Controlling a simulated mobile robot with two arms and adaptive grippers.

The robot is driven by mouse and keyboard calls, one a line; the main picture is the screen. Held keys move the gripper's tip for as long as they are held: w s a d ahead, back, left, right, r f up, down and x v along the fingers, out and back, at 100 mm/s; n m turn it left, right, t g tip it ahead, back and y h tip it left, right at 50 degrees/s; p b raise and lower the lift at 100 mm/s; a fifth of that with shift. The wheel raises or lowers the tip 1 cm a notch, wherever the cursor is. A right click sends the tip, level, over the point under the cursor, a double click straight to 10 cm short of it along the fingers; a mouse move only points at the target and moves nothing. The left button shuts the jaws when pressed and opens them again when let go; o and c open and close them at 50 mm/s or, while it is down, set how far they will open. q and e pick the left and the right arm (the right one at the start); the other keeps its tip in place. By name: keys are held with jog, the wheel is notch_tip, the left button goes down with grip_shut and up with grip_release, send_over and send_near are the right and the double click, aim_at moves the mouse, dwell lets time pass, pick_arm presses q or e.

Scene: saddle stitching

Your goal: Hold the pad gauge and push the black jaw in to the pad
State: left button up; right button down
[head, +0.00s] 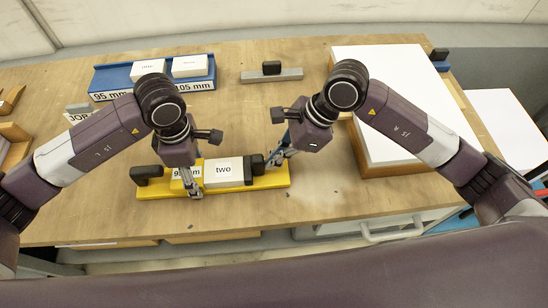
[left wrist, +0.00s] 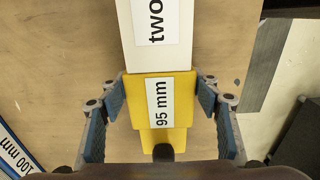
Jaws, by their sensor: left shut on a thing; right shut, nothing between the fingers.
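The yellow pad gauge (head: 274,181) lies on the wooden table, with a black knob (head: 148,172) at its left end. The white pad marked "two" (head: 224,168) lies on it, right of the raised "95 mm" block. The black jaw (head: 257,168) stands at the pad's right side; I cannot tell whether they touch. My left gripper (head: 190,187) is shut on the gauge's raised block; in the left wrist view its fingers (left wrist: 165,96) flank the yellow "95 mm" block (left wrist: 183,108). My right gripper (head: 273,161) is shut and empty, beside the black jaw at its right.
A blue gauge (head: 120,76) with white pads, marked "95 mm" and "105 mm", stands at the back left. A grey bar (head: 290,74) with a black block lies at the back middle. A large white stack (head: 385,60) on a wooden board is at the right. The table's front edge is close.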

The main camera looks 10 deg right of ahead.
pick_arm(q)
jog(key=shift+d, duration=0.25)
pick_arm(e)
jog(key=shift+d+r, duration=0.5)
jog(key=shift+d, duration=0.4)
jog(key=shift+d+r, duration=0.5)
jog(key=shift+d, duration=0.5)
pick_arm(q)
jog(key=shift+a, duration=0.2)
jog(key=o, duration=1.5)
jog(key=shift+o, duration=1.5)
